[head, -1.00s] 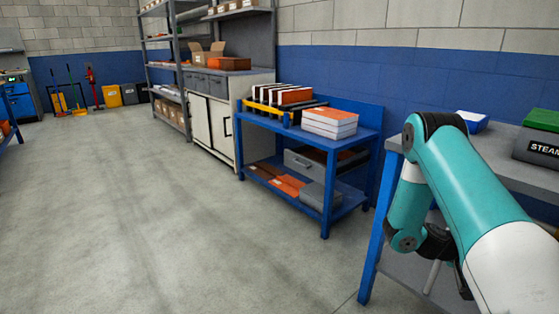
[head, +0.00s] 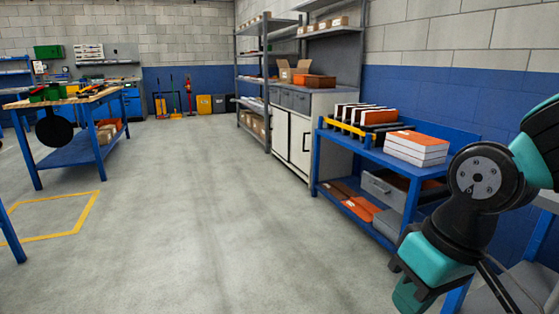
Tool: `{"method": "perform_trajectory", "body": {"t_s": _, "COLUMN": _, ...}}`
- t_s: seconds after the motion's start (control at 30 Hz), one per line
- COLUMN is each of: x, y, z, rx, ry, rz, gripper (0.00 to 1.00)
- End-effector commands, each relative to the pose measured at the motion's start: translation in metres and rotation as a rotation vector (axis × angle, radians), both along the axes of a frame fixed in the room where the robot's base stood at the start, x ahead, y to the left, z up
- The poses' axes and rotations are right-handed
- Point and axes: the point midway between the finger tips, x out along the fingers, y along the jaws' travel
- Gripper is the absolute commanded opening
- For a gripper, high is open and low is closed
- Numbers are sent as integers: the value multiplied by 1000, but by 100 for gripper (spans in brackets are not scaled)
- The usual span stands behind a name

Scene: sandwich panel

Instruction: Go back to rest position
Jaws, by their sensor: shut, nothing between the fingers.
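My arm (head: 462,215) fills the lower right of the head view. It is folded, with a dark round joint and teal and black wrist parts hanging in front of the blue shelf table and a grey-topped bench. I see no gripper fingertips; the end of the arm runs low in the picture, and the fingers are hidden or out of frame. I see nothing carried by the visible part of the arm.
A blue shelf table (head: 318,160) with white-and-orange boxes (head: 416,147) stands right of centre. A white cabinet (head: 293,139) and grey shelving (head: 264,50) lie beyond. A blue workbench (head: 75,150) stands left. The floor (head: 200,225) between is clear.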

Motion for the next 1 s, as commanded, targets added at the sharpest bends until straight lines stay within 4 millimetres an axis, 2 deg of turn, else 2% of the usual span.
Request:
{"method": "perform_trajectory", "body": {"t_s": 0.1, "x": -44, "y": 27, "z": 20, "rx": 72, "ry": -11, "rz": 191, "gripper": 0}}
{"method": "perform_trajectory", "body": {"t_s": 0.17, "x": -67, "y": 37, "z": 29, "rx": 104, "ry": -16, "rz": 289, "gripper": 0}}
{"method": "perform_trajectory", "body": {"t_s": 0.2, "x": -63, "y": 36, "z": 47, "rx": 100, "ry": -10, "rz": 277, "gripper": 0}}
{"method": "perform_trajectory", "body": {"t_s": 0.47, "x": -61, "y": 35, "z": 113, "rx": 98, "ry": -9, "rz": 267, "gripper": 0}}
{"method": "perform_trajectory", "body": {"t_s": 0.8, "x": -60, "y": 35, "z": 233, "rx": 98, "ry": -10, "rz": 265, "gripper": 0}}
{"method": "perform_trajectory", "body": {"t_s": 0.9, "x": -60, "y": 35, "z": 259, "rx": 98, "ry": -9, "rz": 264, "gripper": 0}}
{"method": "perform_trajectory", "body": {"t_s": 1.0, "x": -60, "y": 35, "z": 275, "rx": 98, "ry": -9, "rz": 264, "gripper": 0}}
